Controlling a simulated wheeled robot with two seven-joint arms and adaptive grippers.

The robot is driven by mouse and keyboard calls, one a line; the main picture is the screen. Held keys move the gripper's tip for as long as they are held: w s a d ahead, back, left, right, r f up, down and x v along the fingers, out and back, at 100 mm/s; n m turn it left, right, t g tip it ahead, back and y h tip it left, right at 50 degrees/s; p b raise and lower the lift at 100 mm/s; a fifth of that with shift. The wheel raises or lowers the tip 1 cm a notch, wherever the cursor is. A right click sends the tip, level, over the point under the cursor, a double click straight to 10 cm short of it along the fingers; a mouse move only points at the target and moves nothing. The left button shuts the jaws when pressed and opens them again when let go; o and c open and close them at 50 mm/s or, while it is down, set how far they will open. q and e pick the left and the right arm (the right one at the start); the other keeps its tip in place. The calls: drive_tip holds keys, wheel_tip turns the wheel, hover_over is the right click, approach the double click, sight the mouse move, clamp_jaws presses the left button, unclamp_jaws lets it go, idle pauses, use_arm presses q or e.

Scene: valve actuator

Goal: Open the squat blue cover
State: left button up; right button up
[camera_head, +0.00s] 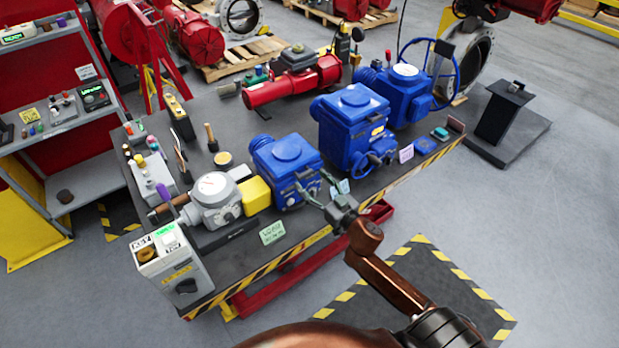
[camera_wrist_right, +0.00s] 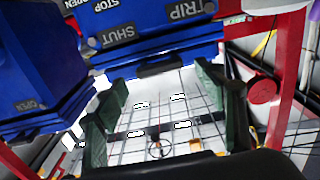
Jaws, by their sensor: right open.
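The squat blue cover (camera_head: 283,152) is the low, rounded-top lid on the smaller blue housing (camera_head: 291,188) at the bench's front middle. It looks shut. My right gripper (camera_head: 316,186) is open at that housing's front right side; I cannot tell whether it touches. In the right wrist view, its two dark green fingers (camera_wrist_right: 157,90) stand apart with nothing gripped. Beyond them is a blue housing (camera_wrist_right: 150,40) with SHUT, STOP and TRIP labels and a dark tab (camera_wrist_right: 163,66) on its lower edge. My left gripper is not in view.
A grey gauge unit (camera_head: 214,203) and yellow block (camera_head: 255,196) stand left. The bench's striped front edge (camera_head: 285,262) lies below; open floor is in front.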

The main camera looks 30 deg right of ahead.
drive_tip(key=shift+w+a, duration=0.1)
drive_tip(key=shift+w, duration=1)
